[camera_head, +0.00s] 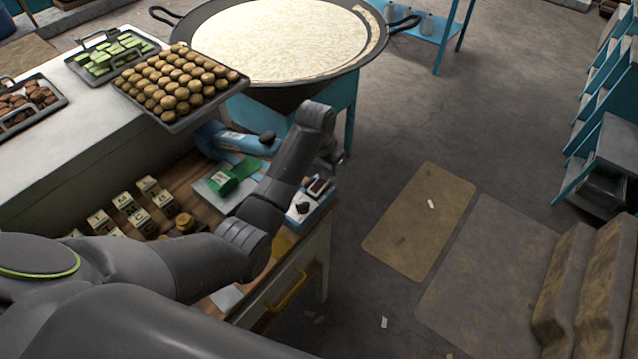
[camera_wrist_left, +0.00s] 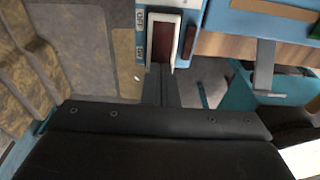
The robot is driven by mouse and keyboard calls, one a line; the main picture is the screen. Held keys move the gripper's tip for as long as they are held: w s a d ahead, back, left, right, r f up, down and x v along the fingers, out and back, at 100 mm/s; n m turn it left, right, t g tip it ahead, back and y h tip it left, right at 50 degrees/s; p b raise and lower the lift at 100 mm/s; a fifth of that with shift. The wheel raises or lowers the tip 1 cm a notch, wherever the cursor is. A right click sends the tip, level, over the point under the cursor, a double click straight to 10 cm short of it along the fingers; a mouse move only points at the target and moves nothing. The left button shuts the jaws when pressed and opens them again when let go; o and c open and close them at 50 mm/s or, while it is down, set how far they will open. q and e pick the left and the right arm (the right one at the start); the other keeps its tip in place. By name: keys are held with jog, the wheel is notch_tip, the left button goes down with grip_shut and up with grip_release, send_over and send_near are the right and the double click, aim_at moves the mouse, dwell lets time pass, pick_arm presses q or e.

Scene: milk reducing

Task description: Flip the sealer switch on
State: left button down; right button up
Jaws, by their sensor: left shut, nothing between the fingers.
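The sealer is a blue machine with a white top panel (camera_head: 303,206) at the right end of the wooden table. Its switch (camera_head: 319,186) is a dark red rocker in a white frame, with a black knob (camera_head: 302,208) beside it. In the left wrist view the switch (camera_wrist_left: 163,42) shows large, with small lettered labels (camera_wrist_left: 140,35) along its left side. My left gripper (camera_head: 329,166) is shut and empty, just behind the switch. In the wrist view its closed fingertips (camera_wrist_left: 160,70) are at the switch's lower end; I cannot tell whether they touch it. The rocker's tilt is unclear. My right gripper is not in view.
Several small labelled boxes (camera_head: 133,212) stand on the table. A large pan (camera_head: 285,45) stands behind.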

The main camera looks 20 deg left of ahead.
pick_arm(q)
jog(key=shift+f, duration=0.4)
jog(key=shift+r, duration=0.15)
jog(key=shift+r+p, duration=0.9)
jog(key=shift+r, duration=2.55)
